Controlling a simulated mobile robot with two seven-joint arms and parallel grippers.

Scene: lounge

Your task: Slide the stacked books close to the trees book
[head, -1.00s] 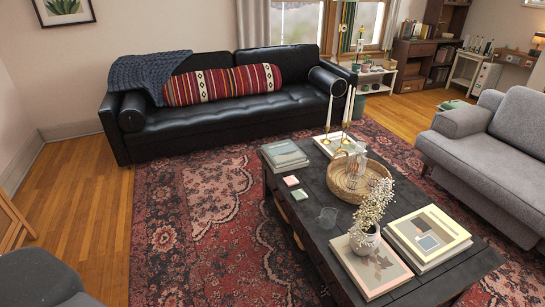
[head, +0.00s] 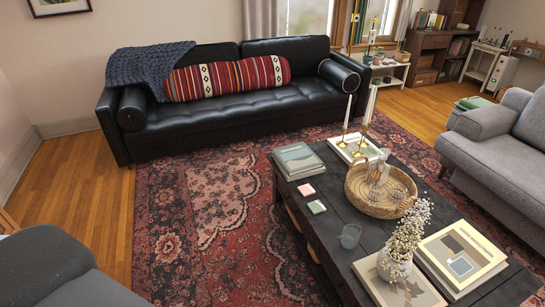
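No gripper or arm of mine is in view. A stack of books (head: 298,158) with a grey-green top cover lies at the far left corner of the dark coffee table (head: 345,205). Another stack (head: 462,257), with a pale yellow cover on top, lies at the near right. A single beige book (head: 372,281) lies beside it at the near edge, under a white vase of flowers (head: 394,266). A light book (head: 344,152) lies under the brass candlesticks at the far end. I cannot tell which cover shows trees.
A wicker tray (head: 357,197) with glassware fills the table's middle. Pink (head: 306,190) and green (head: 316,207) coasters and a glass (head: 350,236) stand along the left side. A black sofa (head: 230,105), grey sofa (head: 505,130) and grey armchair (head: 50,260) surround the open rug (head: 190,220).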

